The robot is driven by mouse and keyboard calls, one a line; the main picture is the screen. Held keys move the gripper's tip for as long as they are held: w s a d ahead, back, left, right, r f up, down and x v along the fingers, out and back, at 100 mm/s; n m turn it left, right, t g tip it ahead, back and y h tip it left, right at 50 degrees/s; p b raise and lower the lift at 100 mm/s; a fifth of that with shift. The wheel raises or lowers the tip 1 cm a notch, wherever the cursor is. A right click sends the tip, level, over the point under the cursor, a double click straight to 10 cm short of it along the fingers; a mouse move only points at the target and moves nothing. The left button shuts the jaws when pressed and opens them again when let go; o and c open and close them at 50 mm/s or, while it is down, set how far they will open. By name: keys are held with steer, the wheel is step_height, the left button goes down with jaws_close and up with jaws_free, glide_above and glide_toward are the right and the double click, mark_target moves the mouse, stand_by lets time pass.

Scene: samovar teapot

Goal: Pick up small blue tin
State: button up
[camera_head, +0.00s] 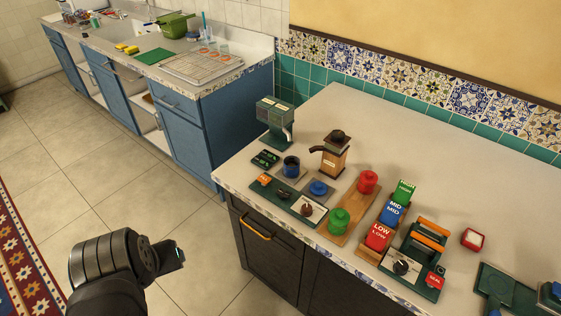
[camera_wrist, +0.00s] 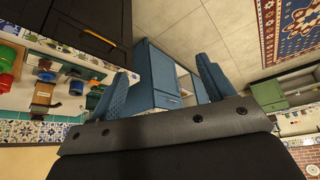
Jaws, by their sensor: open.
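A small, low, round blue tin (camera_head: 319,188) with a knob on top sits on a grey square pad near the front of the white counter (camera_head: 470,170). My gripper (camera_head: 181,254) is over the tiled floor, in front of and left of the counter, well apart from the tin. In the wrist view my gripper (camera_wrist: 165,88) shows two blue fingers spread apart with nothing between them.
Close around the tin stand a wooden grinder (camera_head: 333,158), a dark blue mug (camera_head: 291,167), a red canister (camera_head: 368,181), a green canister (camera_head: 338,221) and a dark green tray (camera_head: 271,191). LOW, MID and HIGH blocks (camera_head: 378,237) stand to the right. The counter's back right is clear.

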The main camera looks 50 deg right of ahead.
steer(key=w+d+r+m, duration=0.2)
steer(key=w+d+r, duration=0.3)
steer(key=d, duration=0.5)
steer(key=m+g+h, duration=0.2)
steer(key=m+g, duration=0.1)
steer(key=m, duration=0.3)
glide_above(292, 164)
steer(key=s+a, duration=0.3)
steer(key=a, duration=0.1)
step_height(292, 164, down, 19)
steer(key=shift+w+f, duration=0.1)
steer(key=shift+f, duration=0.05)
steer(key=x, duration=0.4)
steer(key=shift+w, duration=0.35)
steer(key=shift+w+d+f, duration=0.1)
steer(key=shift+d+f, duration=0.15)
steer(key=shift+f, duration=0.4)
steer(key=shift+c, duration=0.2)
